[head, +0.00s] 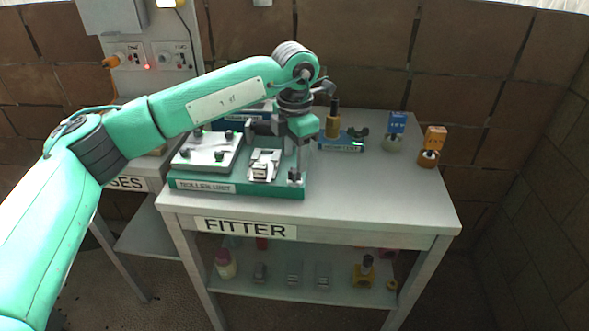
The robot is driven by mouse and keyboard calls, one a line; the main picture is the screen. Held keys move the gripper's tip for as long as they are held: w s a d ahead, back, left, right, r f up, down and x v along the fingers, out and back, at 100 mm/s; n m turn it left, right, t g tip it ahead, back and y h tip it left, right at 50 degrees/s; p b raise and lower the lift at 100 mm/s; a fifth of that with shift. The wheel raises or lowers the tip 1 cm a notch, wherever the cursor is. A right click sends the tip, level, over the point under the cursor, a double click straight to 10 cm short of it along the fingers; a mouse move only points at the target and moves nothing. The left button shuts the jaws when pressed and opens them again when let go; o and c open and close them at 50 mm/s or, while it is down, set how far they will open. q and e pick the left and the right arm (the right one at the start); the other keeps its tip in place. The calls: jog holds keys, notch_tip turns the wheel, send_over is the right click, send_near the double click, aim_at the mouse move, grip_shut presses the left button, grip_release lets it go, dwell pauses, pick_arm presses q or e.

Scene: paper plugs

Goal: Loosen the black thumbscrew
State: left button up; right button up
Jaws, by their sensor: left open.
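The green roller unit (240,189) sits on the left of the grey bench, with a pale cover plate (207,152) that carries several black knobs. A small metal block (264,165) stands right of the plate. My left gripper (296,174) points down at the unit's right end, its jaws open. A small dark part shows at its fingertips. I cannot tell whether it is the black thumbscrew or a fingertip, nor whether they touch. My arm and wrist hide part of the unit's back. My right gripper is out of view.
Behind and right of the gripper is a blue fixture (342,145) with black knobs and a brass-coloured bottle (332,119). A blue-topped item (396,129) and an orange one (432,146) stand farther right. The bench's (370,195) front right is clear.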

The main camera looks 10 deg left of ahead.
aim_at(295, 170)
pick_arm(q)
jog(key=shift+f, duration=0.1)
jog(key=shift+f+b, duration=1.35)
jog(key=shift+f, duration=0.55)
jog(key=shift+c, duration=0.5)
jog(key=c, duration=0.9)
jog(key=shift+o, duration=0.2)
